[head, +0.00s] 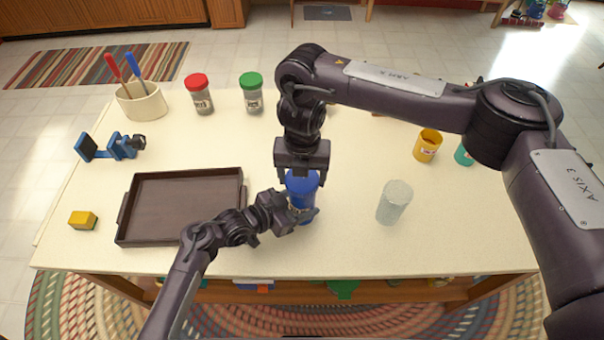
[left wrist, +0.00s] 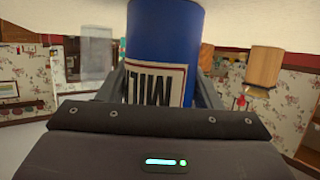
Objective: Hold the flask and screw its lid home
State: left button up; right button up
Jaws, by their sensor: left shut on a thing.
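The blue flask (head: 303,205) stands upright near the middle front of the table. In the left wrist view its blue body (left wrist: 165,35) carries a white label with dark letters, upside down. My left gripper (head: 298,212) is shut on the flask's body from the left. My right gripper (head: 302,176) points straight down over the flask, its fingers at either side of the blue top. That top looks like the lid (head: 301,182); its seam with the flask is not clear. I cannot tell whether the right fingers press on it.
A brown tray (head: 124,206) lies left of the flask. A clear cylinder (head: 394,203) stands to the right, with a yellow cup (head: 428,146) behind it. Red-lidded (head: 200,95) and green-lidded (head: 251,94) jars stand at the back. The table's front right is clear.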

jog(key=o, duration=0.3)
jog(key=n, duration=0.8)
jog(key=shift+n, duration=0.4)
jog(key=n, duration=0.4)
